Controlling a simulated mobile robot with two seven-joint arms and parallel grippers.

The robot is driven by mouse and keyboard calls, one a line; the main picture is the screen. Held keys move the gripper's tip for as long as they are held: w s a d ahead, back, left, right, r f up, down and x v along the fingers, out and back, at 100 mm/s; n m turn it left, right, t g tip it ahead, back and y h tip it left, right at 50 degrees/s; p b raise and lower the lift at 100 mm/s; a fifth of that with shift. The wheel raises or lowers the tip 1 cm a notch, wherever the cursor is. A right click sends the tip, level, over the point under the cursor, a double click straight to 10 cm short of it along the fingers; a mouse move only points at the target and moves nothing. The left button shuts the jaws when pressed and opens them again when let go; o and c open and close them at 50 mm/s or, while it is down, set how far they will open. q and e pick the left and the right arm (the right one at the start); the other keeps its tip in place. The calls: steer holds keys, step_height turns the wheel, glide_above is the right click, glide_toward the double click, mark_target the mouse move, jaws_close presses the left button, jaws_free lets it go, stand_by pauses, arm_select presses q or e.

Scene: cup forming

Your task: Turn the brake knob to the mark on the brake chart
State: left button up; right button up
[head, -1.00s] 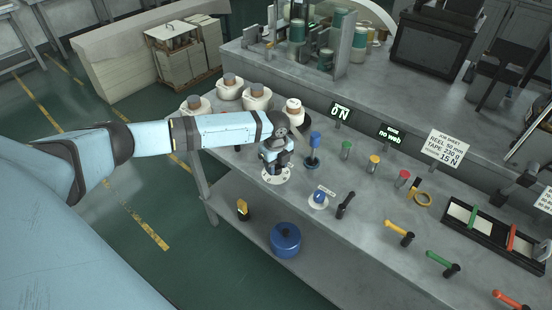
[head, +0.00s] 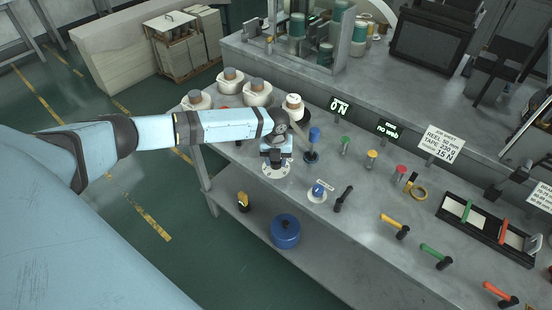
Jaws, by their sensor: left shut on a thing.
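My left gripper (head: 276,158) points down over a white round dial plate (head: 277,170) near the front edge of the bench. It is shut on the knob of this dial, which appears to be the brake knob. The fingers and wrist hide most of the knob, and its pointer angle cannot be read. A white sheet (head: 540,195), cut off at the right edge, may be the brake chart; its text and mark are not readable. A job sheet (head: 441,143) reads reel 50 mm, tape 230 g, 15 N. My right gripper is not in view.
A display (head: 339,106) reads 0 N, another (head: 387,130) "no web". Close right of the gripper stand a blue-topped post (head: 314,145), a smaller blue knob on a white base (head: 318,190) and a black lever (head: 344,198). White rolls (head: 257,93) stand behind left.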

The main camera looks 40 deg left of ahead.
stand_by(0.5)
arm_select(q)
steer(key=o, duration=0.9)
steer(key=shift+r, duration=0.5)
step_height(320, 180, up, 13)
steer(key=shift+f+b, duration=0.1)
steer(key=shift+b, duration=0.45)
steer(key=shift+d, duration=0.1)
